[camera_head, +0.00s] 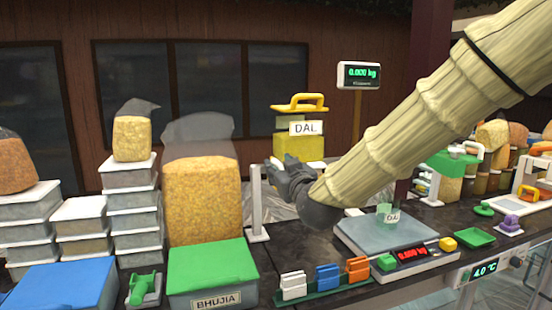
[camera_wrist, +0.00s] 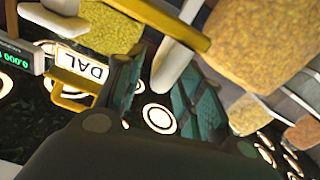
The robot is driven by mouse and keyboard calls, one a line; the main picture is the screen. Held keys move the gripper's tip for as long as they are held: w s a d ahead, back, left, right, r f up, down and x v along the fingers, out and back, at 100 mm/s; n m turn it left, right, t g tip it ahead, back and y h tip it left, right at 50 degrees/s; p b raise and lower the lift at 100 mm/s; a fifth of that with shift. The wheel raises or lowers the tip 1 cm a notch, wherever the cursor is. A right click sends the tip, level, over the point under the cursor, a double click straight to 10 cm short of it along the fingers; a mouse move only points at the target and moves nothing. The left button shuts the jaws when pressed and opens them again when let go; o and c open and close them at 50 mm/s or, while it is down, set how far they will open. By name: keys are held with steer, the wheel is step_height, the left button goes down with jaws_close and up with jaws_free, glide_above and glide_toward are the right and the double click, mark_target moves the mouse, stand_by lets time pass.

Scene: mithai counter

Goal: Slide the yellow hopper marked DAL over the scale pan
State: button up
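The yellow hopper (camera_head: 312,146) with a white DAL label stands behind the counter's middle, with a yellow lid and handle on top (camera_head: 300,103). In the wrist view its DAL label (camera_wrist: 80,66) and a yellow handle-like part (camera_wrist: 72,96) lie left of the fingers. My gripper (camera_head: 278,172) is in front of the hopper's lower left and hides part of it. In the wrist view my gripper (camera_wrist: 155,85) has its fingers apart with nothing held between them.
A white post (camera_head: 256,205) stands beside my gripper. A clear bin of orange snack (camera_head: 203,200) is left, behind a green BHUJIA lid (camera_head: 212,265). Coloured clips (camera_head: 327,277) stand before the scale. The pole display (camera_head: 359,75) reads 0.000 kg.

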mark_target(275, 163)
steer(key=shift+p+x, duration=1.05)
steer(key=shift+x, duration=1.2)
jaws_close()
